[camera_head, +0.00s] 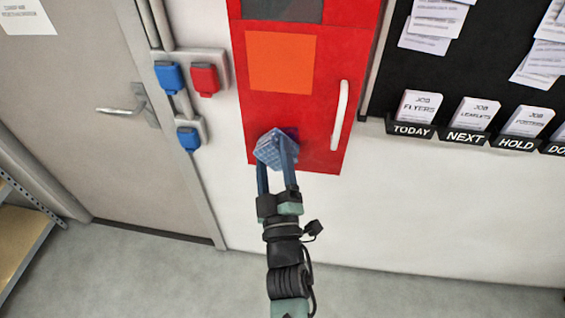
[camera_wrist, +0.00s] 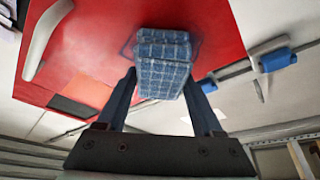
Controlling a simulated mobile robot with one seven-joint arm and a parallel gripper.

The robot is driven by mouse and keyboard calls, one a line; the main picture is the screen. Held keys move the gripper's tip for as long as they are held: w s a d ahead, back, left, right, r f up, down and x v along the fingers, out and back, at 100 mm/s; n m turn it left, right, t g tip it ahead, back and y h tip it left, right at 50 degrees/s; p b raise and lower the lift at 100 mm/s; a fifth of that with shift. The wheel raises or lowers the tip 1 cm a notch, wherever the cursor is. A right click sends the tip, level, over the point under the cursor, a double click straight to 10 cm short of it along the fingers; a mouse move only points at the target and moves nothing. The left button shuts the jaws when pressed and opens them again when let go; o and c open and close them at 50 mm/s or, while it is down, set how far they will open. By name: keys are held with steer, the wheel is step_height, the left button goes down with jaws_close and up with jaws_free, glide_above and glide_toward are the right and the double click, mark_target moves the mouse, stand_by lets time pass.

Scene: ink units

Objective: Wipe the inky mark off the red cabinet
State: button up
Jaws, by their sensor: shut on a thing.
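The red cabinet (camera_head: 320,100) hangs on the white wall, with an orange square and a pale vertical handle (camera_head: 340,115) on its front. My gripper (camera_head: 276,162) is shut on a folded blue checked cloth (camera_head: 272,150) at the lower part of the front, left of the handle. The cloth also shows in the wrist view (camera_wrist: 162,62), between the two fingers, apparently against the red surface (camera_wrist: 95,40). A faint dark smudge (camera_wrist: 128,46) shows around the cloth's edges there. The cloth hides the rest of that spot, so the mark's full extent cannot be told.
Blue and red wall sockets (camera_head: 205,80) sit left of the cabinet, beside a grey door (camera_head: 80,90) with a lever handle. A black board (camera_head: 480,70) with papers and labelled leaflet holders (camera_head: 467,137) is to the right. A shelf (camera_head: 20,230) stands at lower left. The floor in front is clear.

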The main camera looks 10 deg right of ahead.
mark_target(256, 157)
steer(key=shift+w+a+b, duration=0.25)
steer(key=shift+a+b, duration=0.4)
steer(key=shift+b, duration=0.15)
steer(key=a+b, duration=0.1)
steer(key=b, duration=0.3)
steer(key=shift+w+a+f, duration=0.2)
steer(key=shift+w+a, duration=0.05)
steer(key=shift+a, duration=0.15)
steer(key=shift+w+a+r+b, duration=0.1)
steer(key=shift+a+b, duration=0.1)
steer(key=shift+b, duration=0.7)
steer(key=a+b, duration=0.1)
steer(key=b, duration=0.2)
steer(key=shift+w, duration=0.15)
steer(key=shift+r, duration=0.15)
steer(key=shift+r+p, duration=0.85)
steer(key=shift+r, duration=0.1)
steer(key=shift+d+r+p, duration=0.1)
steer(key=shift+p, duration=0.4)
steer(key=shift+d+p, duration=0.2)
steer(key=shift+p, duration=0.6)
